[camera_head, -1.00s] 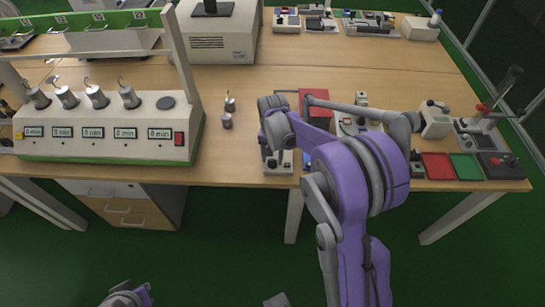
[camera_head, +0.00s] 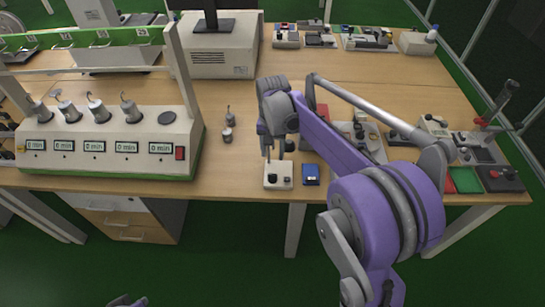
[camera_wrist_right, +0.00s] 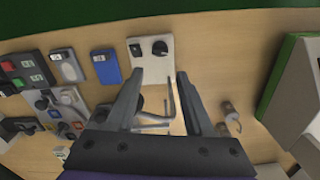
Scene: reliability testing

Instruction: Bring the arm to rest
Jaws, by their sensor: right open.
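My right arm is purple and grey and reaches over the front of the wooden table (camera_head: 240,175) in the head view. Its gripper (camera_head: 276,150) points down above the table, close to a small white box with a black knob (camera_head: 278,177). In the right wrist view the two dark fingers of the right gripper (camera_wrist_right: 161,76) are spread apart. A bent metal rod (camera_wrist_right: 168,112) shows between them; I cannot tell whether it touches a finger. The white box (camera_wrist_right: 151,50) lies beyond the fingertips. My left gripper is not visible; only a small purple piece shows at the bottom edge.
A blue module (camera_head: 311,174) sits right of the white box. A timer unit (camera_head: 105,145) with hooked weights fills the left side. Red and green plates (camera_head: 466,181) lie at right. Open floor lies in front.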

